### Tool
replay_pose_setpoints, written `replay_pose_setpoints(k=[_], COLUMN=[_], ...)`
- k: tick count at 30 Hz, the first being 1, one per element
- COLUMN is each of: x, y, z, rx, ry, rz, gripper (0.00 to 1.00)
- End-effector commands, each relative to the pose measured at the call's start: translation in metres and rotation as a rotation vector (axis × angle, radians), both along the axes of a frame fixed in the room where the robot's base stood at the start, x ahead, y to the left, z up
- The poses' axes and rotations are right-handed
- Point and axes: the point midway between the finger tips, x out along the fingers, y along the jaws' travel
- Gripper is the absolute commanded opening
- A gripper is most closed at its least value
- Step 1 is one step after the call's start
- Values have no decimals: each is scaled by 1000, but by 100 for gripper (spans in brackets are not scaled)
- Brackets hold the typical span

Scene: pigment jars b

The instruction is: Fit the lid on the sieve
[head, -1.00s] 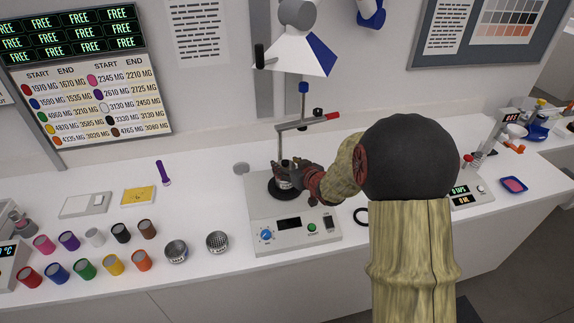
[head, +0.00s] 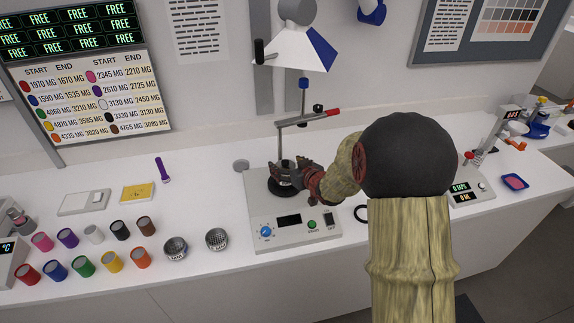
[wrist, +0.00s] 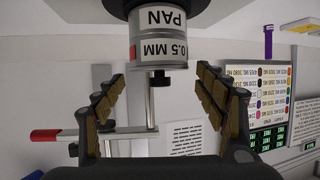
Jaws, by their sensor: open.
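The sieve stack (wrist: 160,40) shows upside down in the wrist view, a grey cylinder with labels reading PAN and 0.5 MM. In the head view the stack (head: 286,166) stands upright on the round black plate of the shaker, partly hidden by my gripper. A flat grey top with a small black knob (wrist: 160,78) ends the stack in the wrist view. It looks like the lid, but I cannot tell if the knob belongs to the clamp behind. My gripper (wrist: 160,74) is open, fingers apart on both sides of the knob, touching nothing visible. It also shows in the head view (head: 299,172).
The shaker base (head: 262,215) has a post and clamp arm (head: 305,120) with a red tip, close behind the stack. Two metal sieves (head: 176,249) and several coloured jars (head: 112,262) stand to the left.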

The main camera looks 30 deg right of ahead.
Motion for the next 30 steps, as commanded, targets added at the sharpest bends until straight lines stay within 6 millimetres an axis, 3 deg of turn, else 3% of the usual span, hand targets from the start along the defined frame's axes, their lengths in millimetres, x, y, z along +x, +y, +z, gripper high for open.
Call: replay_pose_setpoints(k=[14, 30], x=[-9, -98], y=[0, 1], z=[4, 41], rx=[0, -1], ry=[0, -1], rz=[-1, -2], gripper=[76, 76])
